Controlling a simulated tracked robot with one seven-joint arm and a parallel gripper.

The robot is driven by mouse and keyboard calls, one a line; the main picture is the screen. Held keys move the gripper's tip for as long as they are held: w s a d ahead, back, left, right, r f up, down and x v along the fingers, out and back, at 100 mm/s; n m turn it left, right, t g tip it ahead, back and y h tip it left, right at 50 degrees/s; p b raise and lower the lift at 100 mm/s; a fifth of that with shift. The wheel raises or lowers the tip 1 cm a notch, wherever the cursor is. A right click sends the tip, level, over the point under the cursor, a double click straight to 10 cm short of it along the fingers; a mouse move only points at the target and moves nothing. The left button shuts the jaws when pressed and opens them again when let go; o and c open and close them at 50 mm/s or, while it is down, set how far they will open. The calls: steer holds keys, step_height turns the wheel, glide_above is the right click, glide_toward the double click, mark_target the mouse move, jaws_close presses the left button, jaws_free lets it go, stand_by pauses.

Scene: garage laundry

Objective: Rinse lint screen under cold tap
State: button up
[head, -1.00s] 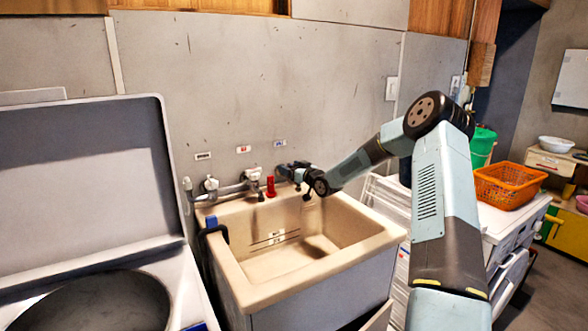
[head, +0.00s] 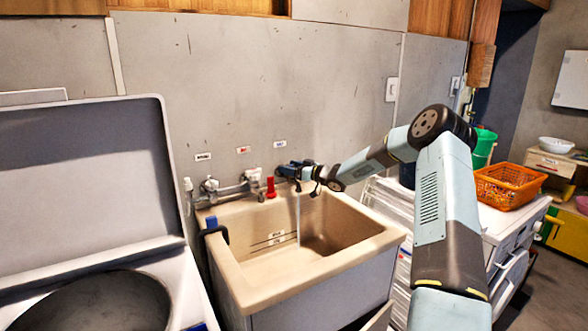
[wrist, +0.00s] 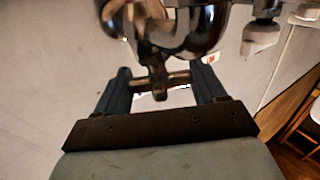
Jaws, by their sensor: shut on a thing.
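My gripper (head: 298,172) is at the right end of the tap row, under a blue-marked label (head: 280,143). In the wrist view its two dark fingers (wrist: 163,82) are on either side of a cross-shaped metal tap handle (wrist: 158,84), shut on it. A thin stream of water (head: 298,222) falls below my gripper into the beige sink (head: 325,272). The tap body is mostly hidden by my gripper in the head view; its chrome shows at the top of the wrist view (wrist: 175,30). I see no lint screen in either view.
A red fitting (head: 270,187) and another tap (head: 210,184) sit left along the pipe. A washer with a raised lid (head: 85,185) stands left of the sink. An orange basket (head: 508,187) and a green bucket (head: 484,145) are at right. The wall (head: 270,80) is close behind the taps.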

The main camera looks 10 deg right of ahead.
steer(key=shift+w+d+f, duration=0.1)
steer(key=shift+d+f, duration=0.05)
steer(key=shift+d, duration=0.35)
steer(key=o, duration=0.8)
steer(key=shift+c, duration=0.2)
steer(key=shift+o, duration=1.4)
steer(key=shift+f, duration=0.1)
steer(key=shift+a, duration=0.2)
steer(key=v, duration=1.4)
steer(key=shift+a, duration=0.1)
